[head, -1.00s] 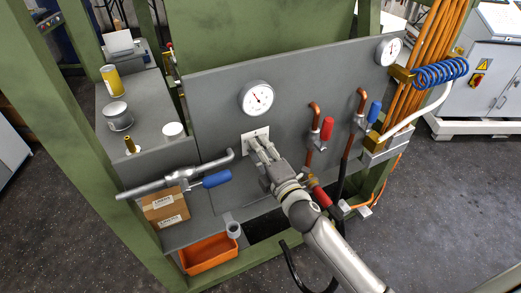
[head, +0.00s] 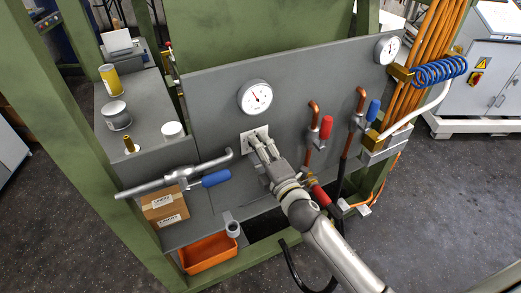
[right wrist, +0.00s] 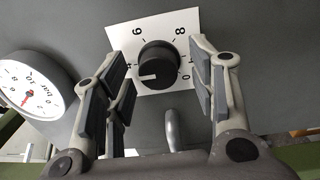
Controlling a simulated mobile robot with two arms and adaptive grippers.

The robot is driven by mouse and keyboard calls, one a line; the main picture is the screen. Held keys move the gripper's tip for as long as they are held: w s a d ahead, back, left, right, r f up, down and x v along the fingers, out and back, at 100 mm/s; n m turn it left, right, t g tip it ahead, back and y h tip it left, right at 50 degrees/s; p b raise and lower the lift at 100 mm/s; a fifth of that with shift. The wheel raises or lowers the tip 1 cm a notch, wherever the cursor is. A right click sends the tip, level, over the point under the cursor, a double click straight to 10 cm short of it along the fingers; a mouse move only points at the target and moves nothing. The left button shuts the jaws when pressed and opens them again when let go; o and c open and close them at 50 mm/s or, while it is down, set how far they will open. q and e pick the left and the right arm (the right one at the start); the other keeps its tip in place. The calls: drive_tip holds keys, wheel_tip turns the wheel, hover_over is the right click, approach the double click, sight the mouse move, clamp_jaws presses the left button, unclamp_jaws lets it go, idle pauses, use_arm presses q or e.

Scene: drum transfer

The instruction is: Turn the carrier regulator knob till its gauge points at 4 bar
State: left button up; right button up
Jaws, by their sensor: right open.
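The black regulator knob (right wrist: 158,65) sits on a white scale plate (right wrist: 125,38) with printed numbers, and its white mark points left in the right wrist view. My right gripper (right wrist: 160,85) is open, its fingers on either side of the knob with visible gaps. In the head view my right gripper (head: 260,146) is at the plate (head: 247,137) and hides the knob. The round white gauge (head: 257,97) is above it, with a red needle; it also shows in the right wrist view (right wrist: 32,88). Its exact reading is too small to tell. My left gripper is out of view.
A second gauge (head: 387,49) is at the panel's upper right. Copper pipes with a red-handled valve (head: 326,127) and a blue-handled valve (head: 373,111) stand right of my gripper. A blue-handled lever (head: 215,179) projects at the left, above an orange bin (head: 208,254).

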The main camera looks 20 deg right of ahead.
drive_tip(key=shift+s, duration=0.1)
drive_tip(key=s+d, duration=0.2)
drive_tip(key=s, duration=0.9)
drive_tip(key=shift+s+f, duration=0.2)
drive_tip(key=shift+s, duration=0.1)
drive_tip(key=s+d+f+m+g+h, duration=0.1)
drive_tip(key=s+f+m+g, duration=0.25)
drive_tip(key=f, duration=0.95)
drive_tip(key=s+d+f+m+g, duration=0.1)
drive_tip(key=s+f+m+g, duration=0.2)
drive_tip(key=f, duration=0.9)
drive_tip(key=s+d+f+m+g+h, duration=0.1)
drive_tip(key=s+f+m+g, duration=0.2)
drive_tip(key=f, duration=1)
drive_tip(key=s+f+m+g, duration=0.2)
drive_tip(key=s+f, duration=0.4)
drive_tip(key=s, duration=0.3)
drive_tip(key=s+d+f+m+g, duration=0.1)
drive_tip(key=s+f+m+g, duration=0.2)
drive_tip(key=s, duration=0.7)
drive_tip(key=s+f+m+g, duration=0.2)
drive_tip(key=s+f+m, duration=0.1)
drive_tip(key=s+f, duration=0.5)
drive_tip(key=shift+s+d+f+g+h+b, duration=0.3)
drive_tip(key=shift+s+g+h, duration=0.1)
drive_tip(key=shift+s, duration=0.85)
